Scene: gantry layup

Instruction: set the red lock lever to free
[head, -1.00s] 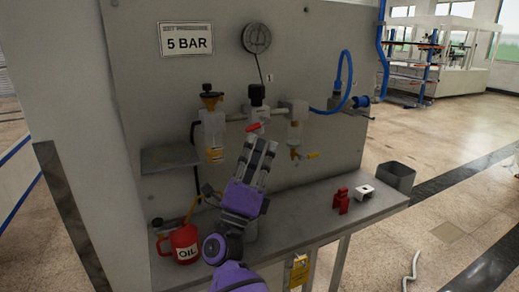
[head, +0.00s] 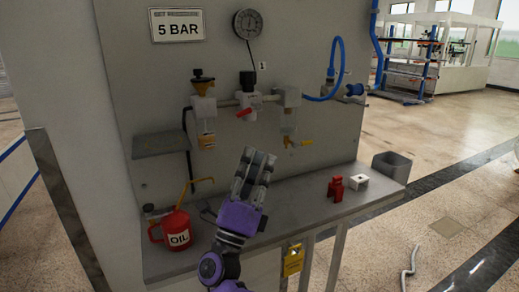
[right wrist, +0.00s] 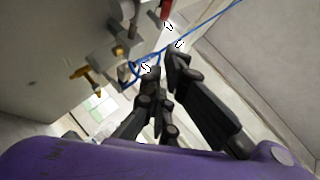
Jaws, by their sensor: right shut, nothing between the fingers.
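The red lock lever (head: 244,112) sits on the panel under the black-knobbed regulator (head: 248,80). It slants, with its left end lower. In the right wrist view a red part (right wrist: 165,10), probably this lever, shows at the top edge, partly cut off. My right gripper (head: 258,152) is purple with grey fingers. It is shut and empty, below the lever and apart from it. The fingers (right wrist: 163,65) also show in the right wrist view. My left gripper is not in view.
A yellow-handled valve (head: 299,143) hangs right of the lever. A red oil can (head: 175,232) stands on the bench at left. A red part (head: 336,189), a white block (head: 359,181) and a grey bin (head: 391,167) are at right. A shelf (head: 160,145) juts out at left.

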